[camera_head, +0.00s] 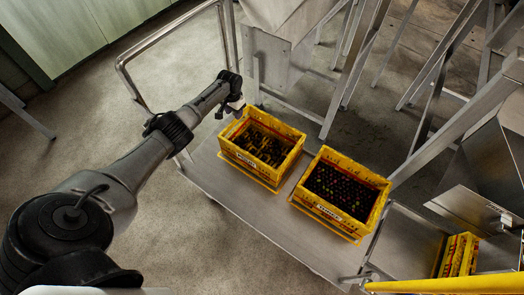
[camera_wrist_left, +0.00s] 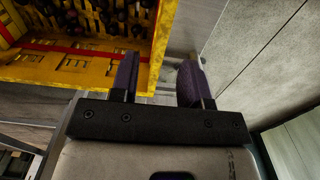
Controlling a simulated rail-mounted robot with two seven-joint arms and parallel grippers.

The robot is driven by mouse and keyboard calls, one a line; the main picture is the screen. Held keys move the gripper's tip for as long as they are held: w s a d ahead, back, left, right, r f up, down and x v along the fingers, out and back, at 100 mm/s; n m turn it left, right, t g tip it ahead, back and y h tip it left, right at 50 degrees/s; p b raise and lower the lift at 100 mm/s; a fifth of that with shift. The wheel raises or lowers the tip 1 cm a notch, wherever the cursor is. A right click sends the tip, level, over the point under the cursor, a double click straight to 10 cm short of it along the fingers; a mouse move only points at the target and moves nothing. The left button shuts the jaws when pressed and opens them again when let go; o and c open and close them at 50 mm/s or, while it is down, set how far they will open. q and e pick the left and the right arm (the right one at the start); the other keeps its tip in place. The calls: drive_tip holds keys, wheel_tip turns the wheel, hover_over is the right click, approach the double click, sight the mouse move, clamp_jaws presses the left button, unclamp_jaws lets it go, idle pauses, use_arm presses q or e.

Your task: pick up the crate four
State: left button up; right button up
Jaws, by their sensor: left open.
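Two yellow crates stand side by side on a flat metal cart (camera_head: 262,213). The left crate (camera_head: 248,174) holds dark and yellowish bottle-like items, and the right crate (camera_head: 325,217) holds dark round-topped ones. Their labels are too small to read, so I cannot tell which is crate four. My left gripper (camera_head: 234,106) is open at the far left corner of the left crate. In the left wrist view, the edge of a yellow crate (camera_wrist_left: 82,68) lies between the fingers of the gripper (camera_wrist_left: 160,75); contact is unclear. My right gripper is out of view.
The cart's tubular handle (camera_head: 168,35) rises at the left beside my arm. Metal legs and frames (camera_head: 355,65) stand behind the crates. More yellow crate-like items (camera_head: 458,255) sit at the lower right. Bare floor lies at the left.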

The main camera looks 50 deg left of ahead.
use_arm(q)
drive_tip(key=shift+f, duration=0.45)
wheel_tip(320, 180, down, 5)
drive_tip(key=b, duration=0.4)
drive_tip(key=shift+s, duration=0.15)
drive_tip(key=shift+r, duration=0.1)
drive_tip(key=c, duration=0.7)
clamp_jaws()
